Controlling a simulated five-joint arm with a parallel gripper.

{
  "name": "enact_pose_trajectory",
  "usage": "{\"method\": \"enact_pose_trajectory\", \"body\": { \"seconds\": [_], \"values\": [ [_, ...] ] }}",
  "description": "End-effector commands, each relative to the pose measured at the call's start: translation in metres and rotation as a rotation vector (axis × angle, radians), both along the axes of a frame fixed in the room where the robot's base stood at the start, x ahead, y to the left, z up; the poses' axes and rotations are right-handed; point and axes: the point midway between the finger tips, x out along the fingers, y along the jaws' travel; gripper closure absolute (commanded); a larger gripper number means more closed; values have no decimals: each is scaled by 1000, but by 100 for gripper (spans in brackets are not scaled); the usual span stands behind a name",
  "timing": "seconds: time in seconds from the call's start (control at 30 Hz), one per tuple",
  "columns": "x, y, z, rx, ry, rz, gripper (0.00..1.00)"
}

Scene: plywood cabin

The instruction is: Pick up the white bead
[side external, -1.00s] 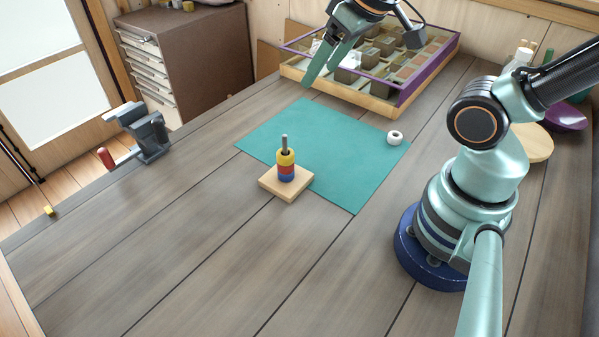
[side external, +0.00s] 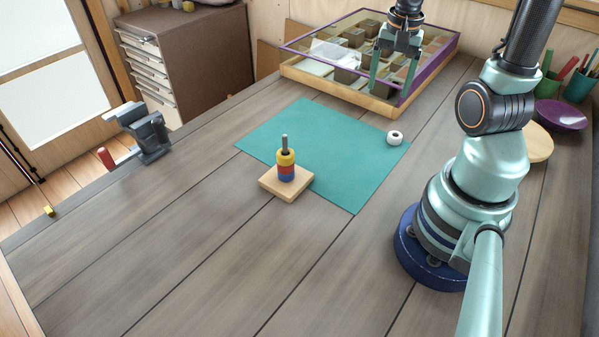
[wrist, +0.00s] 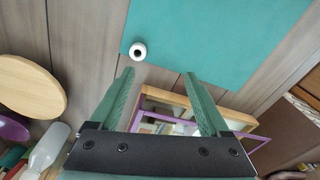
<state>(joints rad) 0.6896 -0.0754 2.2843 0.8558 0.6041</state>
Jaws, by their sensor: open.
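The white bead (side external: 394,137) lies on the teal mat (side external: 260,140), close to the mat's right corner. In the wrist view the bead (wrist: 138,51) shows its dark hole and sits near the mat's edge, beyond my left fingertip. My gripper (side external: 393,88) is open and empty, fingers pointing down, in front of the compartment tray. It is above and behind the bead, apart from it. In the wrist view my gripper's two fingers (wrist: 158,76) are spread wide with nothing between them.
A wooden base with a peg (side external: 285,183) holds yellow, red and blue beads at the mat's front edge. A purple-rimmed compartment tray (side external: 345,92) stands behind the mat. A round wooden board (side external: 537,143) and purple bowl (side external: 560,116) are at right.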

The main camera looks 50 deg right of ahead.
Motion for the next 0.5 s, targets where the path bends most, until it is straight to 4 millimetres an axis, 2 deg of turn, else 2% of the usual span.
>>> {"method": "enact_pose_trajectory", "body": {
  "seconds": [0.03,0.1,0.2,0.33,0.5],
  "values": [
    [-10,-11,-9,21,22,-81,20],
    [-19,-22,-17,39,38,-164,20],
    [-26,-29,-24,54,51,-228,20],
    [-29,-31,-37,59,58,-249,20],
    [-29,-30,-66,61,59,-246,20]
  ]
}}
